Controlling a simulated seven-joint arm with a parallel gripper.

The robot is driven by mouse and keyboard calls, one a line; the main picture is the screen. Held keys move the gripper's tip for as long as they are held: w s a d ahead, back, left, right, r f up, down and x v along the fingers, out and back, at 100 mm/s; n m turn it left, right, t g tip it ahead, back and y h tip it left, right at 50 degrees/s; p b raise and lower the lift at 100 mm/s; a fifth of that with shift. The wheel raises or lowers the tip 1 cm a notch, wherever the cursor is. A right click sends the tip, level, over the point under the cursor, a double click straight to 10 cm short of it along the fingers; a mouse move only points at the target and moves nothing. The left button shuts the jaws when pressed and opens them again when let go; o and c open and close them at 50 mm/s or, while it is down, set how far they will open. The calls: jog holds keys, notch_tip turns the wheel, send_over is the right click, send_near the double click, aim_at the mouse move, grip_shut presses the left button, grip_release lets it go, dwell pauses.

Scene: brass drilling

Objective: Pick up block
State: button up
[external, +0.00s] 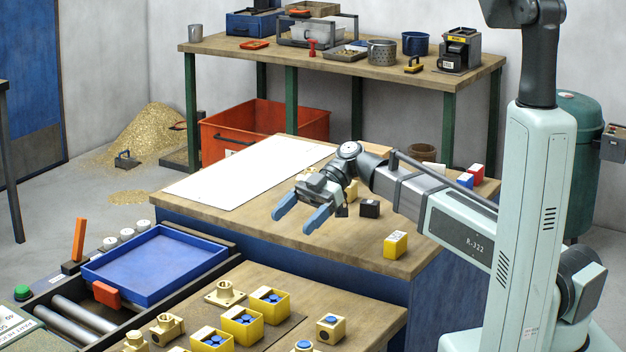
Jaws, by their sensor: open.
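Several blocks show on the wooden table (355,245). A small black block (370,208) lies just right of my gripper. A red block (476,172) and a blue block (465,181) stand together at the far right. Which one the task means cannot be told. My gripper (297,222) has two blue fingers spread apart, with nothing seen between them. It hangs over the table's front part, left of the black and yellow blocks. Small tan pieces behind the wrist are partly hidden.
A white sheet (250,172) covers the table's left part. A blue tray (155,268) sits on the roller conveyor at lower left. Yellow boxes (242,325) and brass fittings (225,293) crowd the near bench. The tabletop around the yellow block is clear.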

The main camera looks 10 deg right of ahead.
jog(key=w+d+r+m+t, duration=0.15)
jog(key=w+d+r, duration=0.35)
jog(key=w, duration=0.5)
jog(key=r+m+t+h, duration=0.2)
jog(key=m+t+h, duration=0.5)
jog(key=m+h, duration=0.5)
send_over(354, 183)
jog(key=d, duration=0.1)
jog(key=m+y, duration=0.2)
jog(key=shift+y, duration=0.3)
jog(key=f, duration=0.5)
jog(key=a+f, duration=0.1)
jog(key=f, duration=0.2)
jog(key=shift+w+f, duration=0.15)
jog(key=shift+f, duration=0.05)
jog(key=shift+w+a+f, duration=0.1)
jog(key=shift+a+f, duration=0.15)
jog(key=shift+f, duration=0.6)
jog(key=shift+w+a+f, duration=0.1)
jog(key=shift+a+f, duration=0.2)
jog(key=shift+f, duration=0.6)
jog(key=shift+a+f, duration=0.25)
jog(key=shift+f, duration=0.6)
grip_shut()
jog(key=shift+r, duration=0.15)
